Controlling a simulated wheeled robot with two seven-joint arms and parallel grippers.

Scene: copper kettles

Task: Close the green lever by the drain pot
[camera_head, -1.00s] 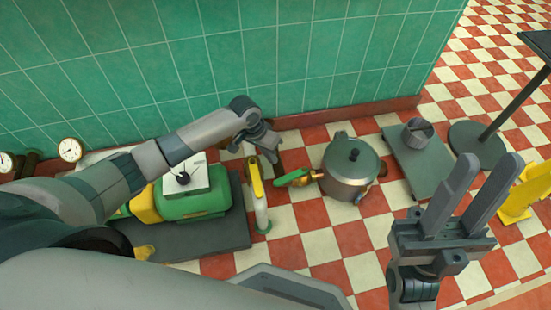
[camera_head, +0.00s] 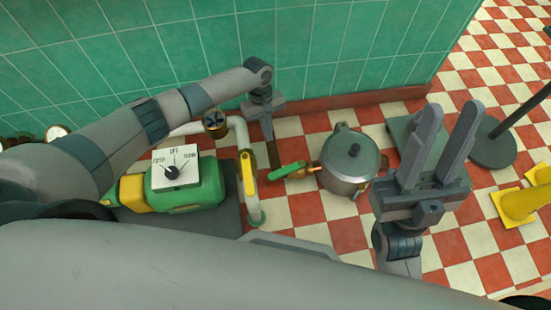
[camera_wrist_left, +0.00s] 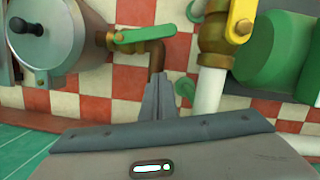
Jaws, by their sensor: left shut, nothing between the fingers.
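The drain pot (camera_head: 350,158) is a lidded metal pot standing on the checkered floor. Its green lever (camera_head: 287,170) sits on the brass outlet at the pot's left side and points left, away from the pot, roughly along the outlet. In the left wrist view the lever (camera_wrist_left: 146,34) lies above a down-bent brass pipe (camera_wrist_left: 157,58). My left gripper (camera_head: 271,158) is shut and empty, pointing down just left of and behind the lever's free end. Its fingertips (camera_wrist_left: 158,82) show below the lever in the wrist view; contact cannot be told. My right gripper (camera_head: 440,140) is open and empty, pointing up.
A white pipe with a yellow lever (camera_head: 248,172) stands close left of my left gripper. Left of it are a green tank (camera_head: 200,188) and a dial panel (camera_head: 174,166). A green tiled wall (camera_head: 300,45) rises behind. Yellow cones (camera_head: 518,204) stand at the right.

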